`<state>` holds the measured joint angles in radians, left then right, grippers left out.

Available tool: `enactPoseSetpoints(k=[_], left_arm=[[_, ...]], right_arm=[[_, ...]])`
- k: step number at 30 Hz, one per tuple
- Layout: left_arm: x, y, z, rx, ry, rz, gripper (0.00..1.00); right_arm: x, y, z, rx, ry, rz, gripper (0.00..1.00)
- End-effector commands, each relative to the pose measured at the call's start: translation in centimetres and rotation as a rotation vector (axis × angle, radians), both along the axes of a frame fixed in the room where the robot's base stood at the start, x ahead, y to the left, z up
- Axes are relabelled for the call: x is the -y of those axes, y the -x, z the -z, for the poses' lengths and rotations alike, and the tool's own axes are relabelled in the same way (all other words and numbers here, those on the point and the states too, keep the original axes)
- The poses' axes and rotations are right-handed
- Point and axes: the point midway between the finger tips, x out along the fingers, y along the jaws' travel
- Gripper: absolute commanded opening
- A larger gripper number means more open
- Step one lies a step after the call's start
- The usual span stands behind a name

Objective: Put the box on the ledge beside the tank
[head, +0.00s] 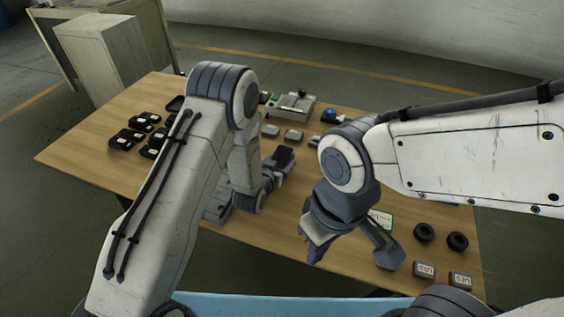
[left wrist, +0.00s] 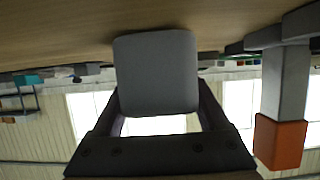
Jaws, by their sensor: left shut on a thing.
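A grey box with rounded corners (left wrist: 155,72) sits between the two dark fingers of my left gripper (left wrist: 158,110) in the left wrist view. The gripper is shut on it, close to the wooden surface. In the head view my left gripper (head: 278,165) is over the middle of the table, partly behind its own arm; I cannot clearly make out the held box there. My right gripper (head: 352,250) has its fingers spread apart over the table's near right part, with nothing seen between them. I cannot clearly identify the tank or its ledge.
The wooden table (head: 85,150) carries black trays (head: 125,139) at left and a grey device with a knob (head: 292,106) at the back. Small grey blocks (head: 293,135) lie before it. Black rings (head: 424,232) and labelled blocks (head: 424,271) are at right. A cabinet (head: 100,60) stands behind.

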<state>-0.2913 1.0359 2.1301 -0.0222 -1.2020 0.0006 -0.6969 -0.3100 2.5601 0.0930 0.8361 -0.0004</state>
Motion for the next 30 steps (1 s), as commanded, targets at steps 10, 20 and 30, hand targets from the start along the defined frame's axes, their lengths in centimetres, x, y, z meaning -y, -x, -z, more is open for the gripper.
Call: enactPoseSetpoints(k=[10, 20, 30], left_arm=[[0.0, 0.0, 0.2, 0.0, 0.0, 0.0, 1.0], [-0.1, 0.5, -0.2, -0.001, 0.0, 0.0, 1.0], [-2.1, 6.5, -2.8, -0.002, -0.001, 0.0, 1.0]], right_arm=[[0.0, 0.0, 0.3, 0.0, 0.0, 0.0, 0.0], [0.0, 0.0, 0.0, 0.0, 0.0, 0.0, 0.0], [0.0, 0.0, 0.8, 0.0, 0.0, 0.0, 0.0]])
